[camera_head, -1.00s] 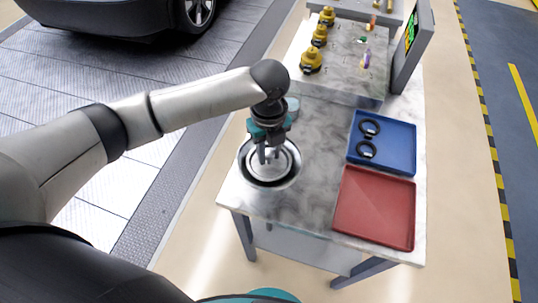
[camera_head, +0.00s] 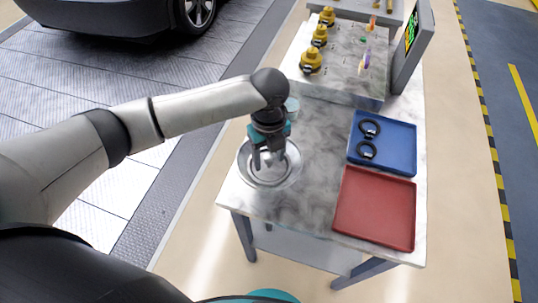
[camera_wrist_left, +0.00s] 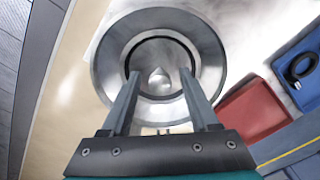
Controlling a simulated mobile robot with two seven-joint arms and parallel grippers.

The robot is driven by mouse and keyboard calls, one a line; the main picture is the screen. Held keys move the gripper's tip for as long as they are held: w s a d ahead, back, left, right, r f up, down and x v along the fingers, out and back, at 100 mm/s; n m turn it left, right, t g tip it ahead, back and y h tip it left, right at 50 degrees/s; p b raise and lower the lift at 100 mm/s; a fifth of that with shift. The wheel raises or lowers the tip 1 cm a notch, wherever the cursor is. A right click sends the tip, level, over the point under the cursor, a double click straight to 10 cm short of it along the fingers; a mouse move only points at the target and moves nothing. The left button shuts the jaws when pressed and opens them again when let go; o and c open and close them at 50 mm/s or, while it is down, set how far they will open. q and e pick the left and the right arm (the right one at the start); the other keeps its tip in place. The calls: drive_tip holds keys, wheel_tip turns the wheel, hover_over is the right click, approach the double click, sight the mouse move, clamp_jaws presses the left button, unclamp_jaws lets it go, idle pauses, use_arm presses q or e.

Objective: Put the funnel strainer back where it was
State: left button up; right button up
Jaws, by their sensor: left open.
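The funnel strainer (camera_head: 271,180) is a round silver metal dish with a wide rim at the near left corner of the marble-topped table. In the left wrist view, its broad rim (camera_wrist_left: 213,58) surrounds a dark inner ring and a bowl with a small pointed centre. My left gripper (camera_head: 268,163) points down over the dish. In the wrist view, the open fingers (camera_wrist_left: 159,78) reach over the inner ring with nothing visible between them. I cannot tell whether the fingertips touch the metal. My right gripper is not in view.
Several yellow-and-black fittings (camera_head: 311,62) and a dark-framed display (camera_head: 410,47) stand at the back. The table's middle (camera_head: 322,140) is bare.

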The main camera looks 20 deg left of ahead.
sight(269, 156)
use_arm(q)
wheel_tip(269, 156, up, 12)
drive_tip(key=p, duration=0.1)
drive_tip(key=shift+r, duration=0.15)
